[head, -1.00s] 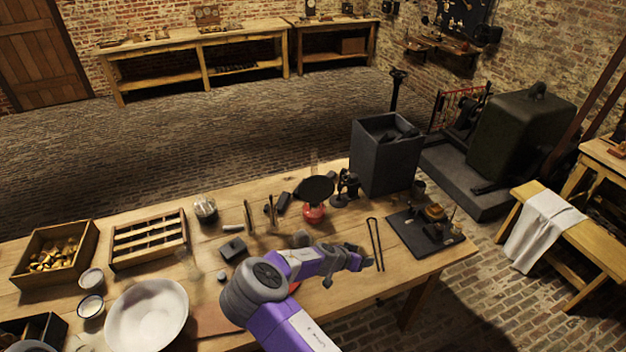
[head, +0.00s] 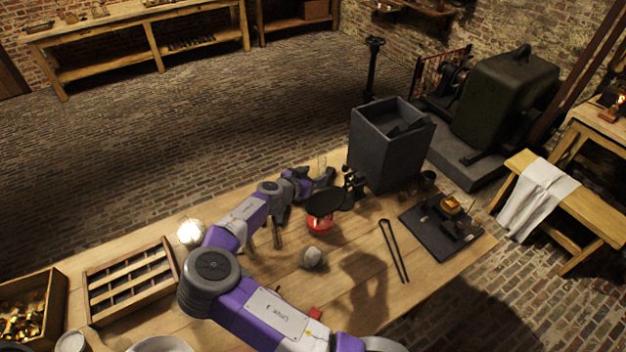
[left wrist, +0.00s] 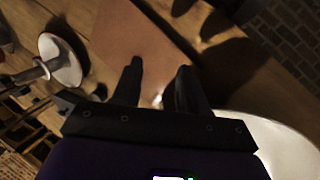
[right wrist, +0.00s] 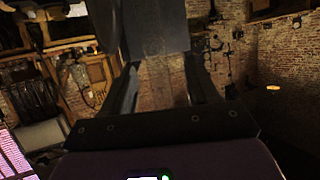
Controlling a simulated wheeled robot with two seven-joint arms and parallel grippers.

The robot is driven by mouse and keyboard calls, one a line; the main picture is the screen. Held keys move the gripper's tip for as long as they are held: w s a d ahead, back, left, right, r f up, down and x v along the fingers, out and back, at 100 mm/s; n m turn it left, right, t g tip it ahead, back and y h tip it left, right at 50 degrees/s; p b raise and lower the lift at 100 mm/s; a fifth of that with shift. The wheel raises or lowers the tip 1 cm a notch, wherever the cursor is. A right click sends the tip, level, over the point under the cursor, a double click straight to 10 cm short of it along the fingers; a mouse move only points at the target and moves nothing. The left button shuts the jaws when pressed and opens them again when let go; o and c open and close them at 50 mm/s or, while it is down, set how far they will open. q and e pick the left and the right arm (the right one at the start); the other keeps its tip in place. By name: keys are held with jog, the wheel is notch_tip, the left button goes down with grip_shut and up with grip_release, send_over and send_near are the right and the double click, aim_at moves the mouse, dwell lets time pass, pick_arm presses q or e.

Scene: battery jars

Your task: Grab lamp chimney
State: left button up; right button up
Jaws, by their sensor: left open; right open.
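The lamp chimney (head: 322,163) looks like a faint clear glass tube at the table's far edge, left of the dark grey bin. My right gripper (head: 328,174) is right at it, low over the table; its fingers partly hide it. In the right wrist view, my right gripper (right wrist: 163,75) is open, and a pale see-through shape, apparently the chimney (right wrist: 166,82), shows between the fingers. I cannot tell whether they touch it. My left gripper (left wrist: 160,78) is open and empty above a brown board (left wrist: 125,35) in the left wrist view.
A red lamp base (head: 320,222) under a black disc stands just in front of my right gripper. A dark grey bin (head: 388,150) stands close to its right. Black tongs (head: 393,250) and a dark tray (head: 440,230) lie farther right. A slotted wooden rack (head: 130,283) is at left.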

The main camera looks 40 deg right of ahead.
pick_arm(q)
jog(key=shift+s+r, duration=0.15)
pick_arm(e)
jog(key=shift+d+f, duration=0.15)
jog(key=shift+d, duration=0.4)
pick_arm(q)
jog(key=shift+r+p, duration=0.8)
jog(key=shift+p, duration=0.1)
pick_arm(e)
jog(key=x, duration=0.5)
jog(key=shift+s+d, duration=0.1)
jog(key=shift+d, duration=0.1)
jog(key=shift+d+f, duration=0.25)
jog(key=shift+r, duration=0.1)
jog(key=c, duration=1)
